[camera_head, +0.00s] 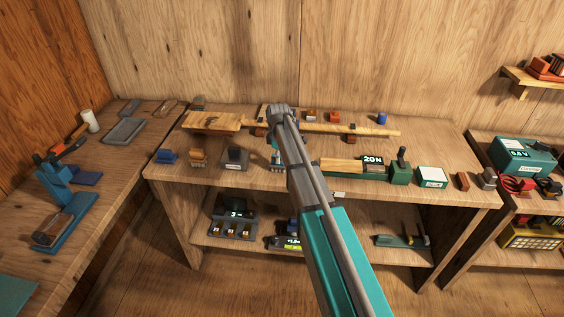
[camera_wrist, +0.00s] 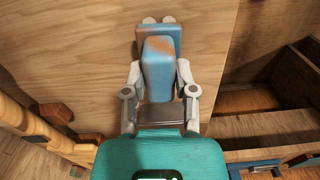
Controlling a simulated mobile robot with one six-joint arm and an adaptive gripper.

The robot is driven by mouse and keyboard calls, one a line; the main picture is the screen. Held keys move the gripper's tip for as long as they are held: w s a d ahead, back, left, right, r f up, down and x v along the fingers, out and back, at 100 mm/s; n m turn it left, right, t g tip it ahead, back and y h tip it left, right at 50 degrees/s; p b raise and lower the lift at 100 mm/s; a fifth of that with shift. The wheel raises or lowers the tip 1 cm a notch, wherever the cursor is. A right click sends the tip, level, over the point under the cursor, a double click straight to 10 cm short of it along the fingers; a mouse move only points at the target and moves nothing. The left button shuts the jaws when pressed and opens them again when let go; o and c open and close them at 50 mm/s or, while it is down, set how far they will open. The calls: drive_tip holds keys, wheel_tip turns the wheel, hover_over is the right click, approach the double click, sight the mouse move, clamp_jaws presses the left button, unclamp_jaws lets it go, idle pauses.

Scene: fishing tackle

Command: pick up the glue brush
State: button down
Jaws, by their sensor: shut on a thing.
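My gripper (camera_wrist: 159,24) is shut on a blue thing (camera_wrist: 158,68) with worn brownish edges, which looks like the glue brush. In the wrist view it has a block-like part between the two grey fingers and a wider blue part beyond, near the fingertips. Its bristles cannot be made out. In the head view my arm crosses the middle of the workbench (camera_head: 440,177) and mostly hides the gripper and what it holds.
Small blocks and brushes (camera_head: 199,157) stand left of my arm. A green 20 N device (camera_head: 400,170) and a white-topped box (camera_head: 431,177) stand to its right. A long wooden rod (camera_head: 350,128) lies behind. The lower shelf (camera_head: 355,252) holds several tools.

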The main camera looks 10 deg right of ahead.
drive_tip(key=shift+r, duration=0.15)
wheel_tip(320, 180, up, 2)
drive_tip(key=shift+r+p, duration=0.1)
drive_tip(key=shift+p, duration=1.15)
drive_tip(key=s+r+p, duration=1)
drive_tip(key=s, duration=0.4)
drive_tip(key=shift+a+r, duration=0.25)
drive_tip(key=shift+a, duration=0.15)
drive_tip(key=c, duration=1)
unclamp_jaws()
clamp_jaws()
drive_tip(key=shift+f, duration=0.1)
